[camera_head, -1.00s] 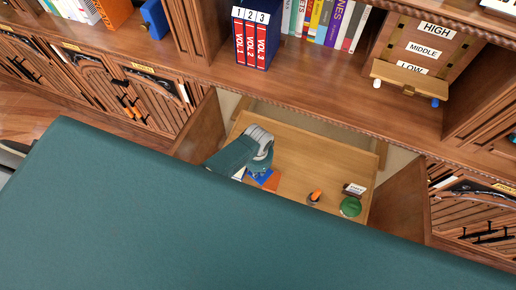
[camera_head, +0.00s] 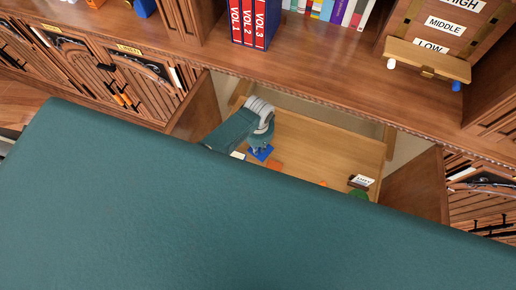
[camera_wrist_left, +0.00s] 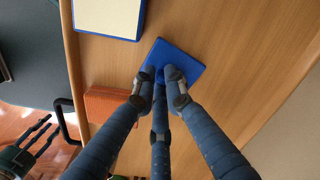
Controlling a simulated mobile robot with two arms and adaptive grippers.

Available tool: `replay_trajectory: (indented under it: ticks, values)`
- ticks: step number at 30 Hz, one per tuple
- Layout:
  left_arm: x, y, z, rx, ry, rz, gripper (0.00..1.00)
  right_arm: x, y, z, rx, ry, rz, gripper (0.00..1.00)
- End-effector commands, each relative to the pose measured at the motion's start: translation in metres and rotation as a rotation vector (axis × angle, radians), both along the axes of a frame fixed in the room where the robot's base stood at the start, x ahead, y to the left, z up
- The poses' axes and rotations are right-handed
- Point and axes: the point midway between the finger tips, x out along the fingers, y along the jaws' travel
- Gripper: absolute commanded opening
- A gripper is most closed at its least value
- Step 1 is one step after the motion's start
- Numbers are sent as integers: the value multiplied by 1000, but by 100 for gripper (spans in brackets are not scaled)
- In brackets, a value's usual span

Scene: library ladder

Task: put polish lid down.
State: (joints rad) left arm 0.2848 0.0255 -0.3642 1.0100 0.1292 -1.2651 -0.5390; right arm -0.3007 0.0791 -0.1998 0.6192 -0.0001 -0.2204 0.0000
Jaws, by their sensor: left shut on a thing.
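My left gripper (camera_head: 260,143) reaches down into the open drawer (camera_head: 320,140), over a blue square (camera_head: 262,155). In the left wrist view, the fingertips of the left gripper (camera_wrist_left: 161,80) are closed together against or just above the blue square (camera_wrist_left: 182,62). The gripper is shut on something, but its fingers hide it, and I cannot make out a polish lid. A green round thing (camera_head: 358,194) is partly hidden at the drawer's near right. My right gripper (camera_wrist_left: 38,136) seems to show at the lower left of the wrist view, fingers apart and empty.
An orange block (camera_wrist_left: 108,103) and a cream pad with a blue border (camera_wrist_left: 106,14) lie near the blue square. A dark thing with a white label (camera_head: 361,181) lies at the drawer's right. A bookshelf ledge (camera_head: 340,75) overhangs behind. Bare wood lies right of my left gripper.

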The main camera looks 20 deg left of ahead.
Motion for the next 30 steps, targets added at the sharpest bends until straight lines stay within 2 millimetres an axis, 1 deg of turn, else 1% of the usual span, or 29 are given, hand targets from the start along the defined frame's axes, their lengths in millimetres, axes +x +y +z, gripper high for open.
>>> replay_trajectory:
  ticks: [4, 13, 14, 15, 16, 17, 26, 30]
  values:
    - [0, 0, 1, 0, 0, 0, 0, 0, -2, 1, -2, 0, 1, 40]
    - [0, 0, -9, -1, -1, 1, 0, 0, -2, -5, -2, 0, 1, 40]
    - [0, 0, -9, -1, -1, 1, 13, 0, -2, -5, -2, 0, 1, 40]
    - [0, 0, -8, -1, -1, 1, 21, 0, -2, -4, -2, 0, 1, 40]
    - [0, 0, -8, -1, -1, 1, 27, 0, -2, -4, -2, 0, 1, 40]
    - [0, 0, -8, -1, -1, 1, 30, 0, -2, -4, -2, 0, 1, 40]
    - [0, 0, -6, -1, -1, 1, 30, 1, -2, -3, -2, -1, 1, 40]
    - [1, 0, 8, 0, -3, 1, 30, 1, -2, 6, -2, -1, 1, 40]
